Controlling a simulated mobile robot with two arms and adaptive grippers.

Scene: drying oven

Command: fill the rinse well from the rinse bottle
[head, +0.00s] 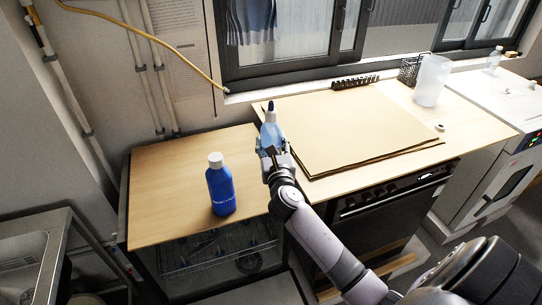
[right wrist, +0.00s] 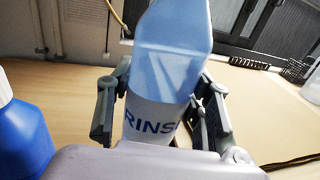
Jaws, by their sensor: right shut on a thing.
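The rinse bottle (head: 271,131) is pale blue with a dark blue tip and stands about upright in the head view. My right gripper (head: 273,152) is shut on it near the back right of the left wooden top. In the right wrist view the rinse bottle (right wrist: 170,60) sits between the two fingers of my right gripper (right wrist: 160,110), with part of a label reading "RINS" showing. I cannot tell whether its base touches the wood. I cannot make out a rinse well in either view. My left gripper is not in view.
A dark blue bottle with a white cap (head: 221,190) stands on the left wooden top (head: 165,165); it also shows in the right wrist view (right wrist: 20,140). Brown sheets (head: 345,130) lie on the right counter. A clear jug (head: 431,80) and a black rack (head: 355,82) stand behind.

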